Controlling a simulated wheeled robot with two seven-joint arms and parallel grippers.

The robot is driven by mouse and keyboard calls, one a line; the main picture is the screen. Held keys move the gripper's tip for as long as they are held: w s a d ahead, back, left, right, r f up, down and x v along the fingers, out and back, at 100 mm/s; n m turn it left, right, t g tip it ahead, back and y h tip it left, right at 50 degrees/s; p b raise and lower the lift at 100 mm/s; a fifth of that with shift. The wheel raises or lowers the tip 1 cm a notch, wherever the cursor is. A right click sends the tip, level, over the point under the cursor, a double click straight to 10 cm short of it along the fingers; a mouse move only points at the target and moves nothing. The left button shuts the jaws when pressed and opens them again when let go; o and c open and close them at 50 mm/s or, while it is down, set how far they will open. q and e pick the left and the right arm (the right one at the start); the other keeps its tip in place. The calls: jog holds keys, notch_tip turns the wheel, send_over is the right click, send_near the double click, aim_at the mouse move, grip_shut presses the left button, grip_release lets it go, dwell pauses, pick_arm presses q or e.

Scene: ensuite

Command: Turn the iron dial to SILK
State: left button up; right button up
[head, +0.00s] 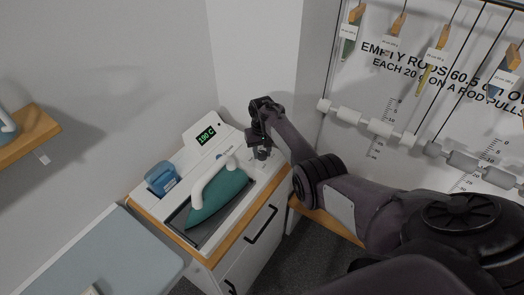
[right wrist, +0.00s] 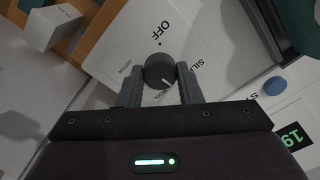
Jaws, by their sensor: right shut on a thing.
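The iron dial (right wrist: 158,70) is a dark round knob on a white panel in the right wrist view. Around it are the words OFF above, COTTON on the left, SILK on the right and a partly covered WOOL below. A light pointer mark at its lower edge points down and slightly right, on the WOOL side. My right gripper (right wrist: 161,84) is shut on the dial, one finger on each side. In the head view my right gripper (head: 262,150) hides the dial. The teal iron (head: 222,192) with a white handle rests in a tray on the cabinet. My left gripper is not in view.
A display (head: 206,135) behind the iron reads 190 C. A blue container (head: 160,178) stands left of the iron. A grey-blue padded board (head: 125,258) is at the front left. Rods and hanging tags (head: 437,60) line the right wall.

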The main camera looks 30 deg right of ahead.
jog(key=n, duration=0.3)
jog(key=shift+w+d+r+n, duration=0.1)
jog(key=shift+w+r+n, duration=0.05)
jog(key=shift+n, duration=2.45)
jog(key=o, duration=0.7)
jog(key=shift+o, duration=1.4)
